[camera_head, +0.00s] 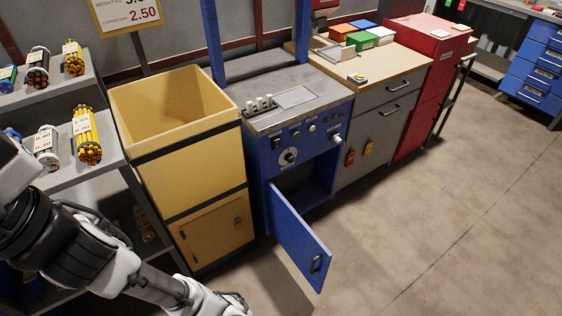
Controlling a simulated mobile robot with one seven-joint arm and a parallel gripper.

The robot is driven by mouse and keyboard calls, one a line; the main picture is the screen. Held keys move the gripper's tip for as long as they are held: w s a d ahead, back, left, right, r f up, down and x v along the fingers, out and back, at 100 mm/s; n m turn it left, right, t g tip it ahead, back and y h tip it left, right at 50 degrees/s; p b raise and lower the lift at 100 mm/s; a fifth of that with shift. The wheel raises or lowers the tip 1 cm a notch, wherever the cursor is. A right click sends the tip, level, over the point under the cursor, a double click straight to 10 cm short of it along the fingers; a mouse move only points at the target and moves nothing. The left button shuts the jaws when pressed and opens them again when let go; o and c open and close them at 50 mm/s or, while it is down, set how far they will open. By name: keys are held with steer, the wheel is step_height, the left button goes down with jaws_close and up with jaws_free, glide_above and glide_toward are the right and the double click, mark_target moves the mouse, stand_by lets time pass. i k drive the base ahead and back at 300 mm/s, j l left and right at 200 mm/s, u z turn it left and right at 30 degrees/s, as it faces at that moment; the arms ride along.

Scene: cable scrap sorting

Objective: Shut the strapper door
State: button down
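The strapper (297,138) is a blue cabinet with a grey top, a dial and several buttons, in the middle of the head view. Its blue door (296,232) stands wide open, swung out toward the lower right from the left side of the opening. A dark handle (316,263) is near the door's free edge. The open compartment (308,185) shows behind the door. My arm comes in from the left. My gripper (236,302) is partly in view at the bottom edge, left of the door and apart from it. Its fingers are too unclear to judge.
A tall yellow bin (190,165) stands directly left of the strapper. A shelf (75,180) with cable bundles is further left. A grey cabinet (375,125) and a red cabinet (425,85) stand to the right. The floor (440,220) in front and to the right is clear.

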mark_target(311, 258)
steer(key=i+l+u, duration=0.15)
steer(key=l, duration=0.2)
steer(key=i+l+u, duration=0.1)
steer(key=i+l, duration=0.15)
steer(key=i+l+u, duration=0.15)
steer(key=l, duration=0.3)
steer(key=i+l+u, duration=0.15)
steer(key=l, duration=0.25)
steer(key=i+l+u, duration=0.15)
steer(key=l, duration=0.25)
steer(key=k+j+z, duration=0.25)
steer(key=j, duration=0.45)
steer(key=k+j+z, duration=0.25)
steer(key=j, duration=0.4)
steer(key=k+j+z, duration=0.2)
steer(key=k+j, duration=0.3)
steer(key=k+j+z, duration=0.25)
steer(key=k+j, duration=0.15)
steer(key=j, duration=0.2)
steer(key=i+j+u, duration=0.2)
steer(key=k, duration=0.05)
